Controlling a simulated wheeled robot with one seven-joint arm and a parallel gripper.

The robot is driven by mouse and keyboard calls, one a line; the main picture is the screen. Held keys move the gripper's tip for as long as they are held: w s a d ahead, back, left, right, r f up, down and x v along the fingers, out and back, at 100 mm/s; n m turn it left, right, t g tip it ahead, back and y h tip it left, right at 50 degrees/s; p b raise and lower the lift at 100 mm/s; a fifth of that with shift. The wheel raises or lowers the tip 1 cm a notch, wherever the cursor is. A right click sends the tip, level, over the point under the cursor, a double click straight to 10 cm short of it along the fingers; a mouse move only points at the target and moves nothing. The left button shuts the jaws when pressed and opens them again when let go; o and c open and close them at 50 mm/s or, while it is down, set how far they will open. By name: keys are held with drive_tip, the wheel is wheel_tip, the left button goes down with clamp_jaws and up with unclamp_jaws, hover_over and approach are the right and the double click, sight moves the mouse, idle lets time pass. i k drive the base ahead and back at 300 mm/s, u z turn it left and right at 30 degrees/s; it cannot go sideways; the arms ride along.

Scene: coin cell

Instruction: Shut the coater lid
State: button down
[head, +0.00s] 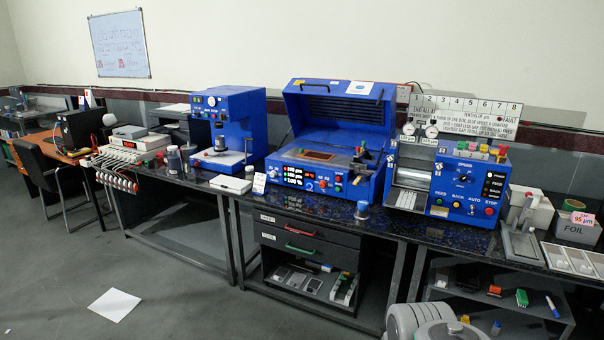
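The coater looks to be the blue machine (318,205) in the middle of the bench in the head view. Its lid (338,88) stands raised at the back, tilted up, with a dark slatted panel on its inner face. A dark handle and small labels show along the lid's upper edge. The bed under the lid is exposed, with an orange-edged dark plate (316,155) on it. My gripper is not in view; only rounded grey-white parts, seemingly of my arm, show at the bottom edge, well in front of the bench.
A blue press-like machine (229,125) stands left of the coater and a blue roller machine (460,180) close on its right. A small jar (362,209) stands at the bench's front edge. Drawers (300,240) sit below. The floor at left is open, with a paper sheet (114,305) on it.

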sight(342, 112)
drive_tip(key=i, duration=2)
drive_tip(key=u, duration=1.2)
drive_tip(key=i, duration=1.9)
